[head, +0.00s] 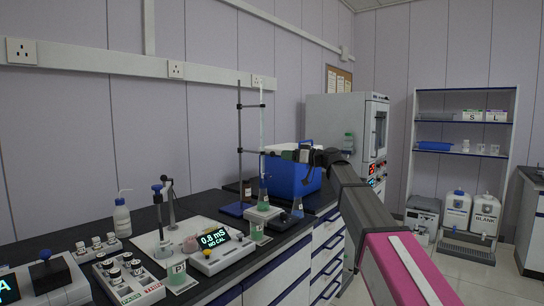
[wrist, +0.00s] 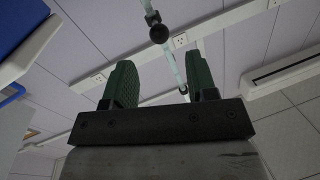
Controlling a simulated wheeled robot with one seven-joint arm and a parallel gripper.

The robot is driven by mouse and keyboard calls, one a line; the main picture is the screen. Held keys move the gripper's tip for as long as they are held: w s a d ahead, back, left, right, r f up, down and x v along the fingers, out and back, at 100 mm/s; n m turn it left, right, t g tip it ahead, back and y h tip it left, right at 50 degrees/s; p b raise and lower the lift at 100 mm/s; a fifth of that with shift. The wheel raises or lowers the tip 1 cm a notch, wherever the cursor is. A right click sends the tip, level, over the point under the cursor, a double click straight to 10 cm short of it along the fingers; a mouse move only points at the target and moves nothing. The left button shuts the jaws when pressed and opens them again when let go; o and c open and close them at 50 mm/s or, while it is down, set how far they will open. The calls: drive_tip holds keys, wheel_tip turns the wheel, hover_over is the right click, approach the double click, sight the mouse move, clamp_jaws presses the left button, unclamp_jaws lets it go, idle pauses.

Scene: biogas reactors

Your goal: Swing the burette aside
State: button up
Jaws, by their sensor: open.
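The burette (head: 261,122) is a thin, pale, upright tube held beside a dark stand rod (head: 239,130) by a clamp arm. Its lower part is partly hidden near my gripper. A flask with green liquid (head: 264,194) stands below it. My gripper (head: 270,152) is open at the burette's lower part, reaching in from the right. In the wrist view, the green fingers of my gripper (wrist: 162,78) are spread apart. The burette (wrist: 173,58), with a black knob, runs up between them in the picture; I cannot tell whether either finger touches it.
A blue crate (head: 290,177) stands close behind my gripper. A small flask with blue liquid (head: 297,208) is at the bench's front edge. A meter (head: 212,241) and a vial rack (head: 128,277) stand to the left. A grey cabinet (head: 340,120) stands behind.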

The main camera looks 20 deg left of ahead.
sight(272, 154)
drive_tip(key=a, duration=0.2)
drive_tip(key=w+a, duration=0.1)
drive_tip(key=a, duration=0.4)
drive_tip(key=shift+w+a, duration=0.3)
drive_tip(key=shift+a, duration=0.1)
drive_tip(key=shift+w, duration=0.1)
clamp_jaws()
